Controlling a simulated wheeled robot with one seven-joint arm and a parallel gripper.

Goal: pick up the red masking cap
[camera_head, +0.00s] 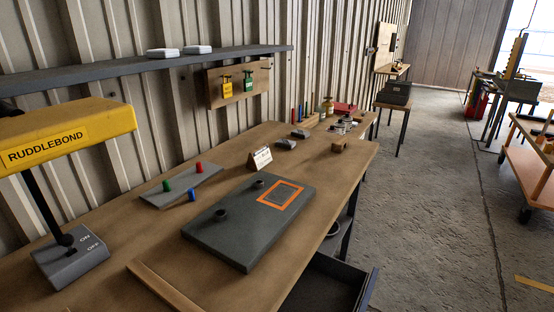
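The red masking cap (198,168) is a small upright red piece on a flat grey plate (182,190) on the workbench, left of the middle of the head view. A green cap (167,185) stands on the same plate to its left. A blue cap (192,194) is nearer to me, at the plate's front edge; I cannot tell whether it rests on the plate or the bench.
A dark grey panel (236,243) with two round sockets and an orange outlined square lies right of the plate on the bench (112,220). A white card (259,159) stands behind. An open drawer (322,290) juts out at the front.

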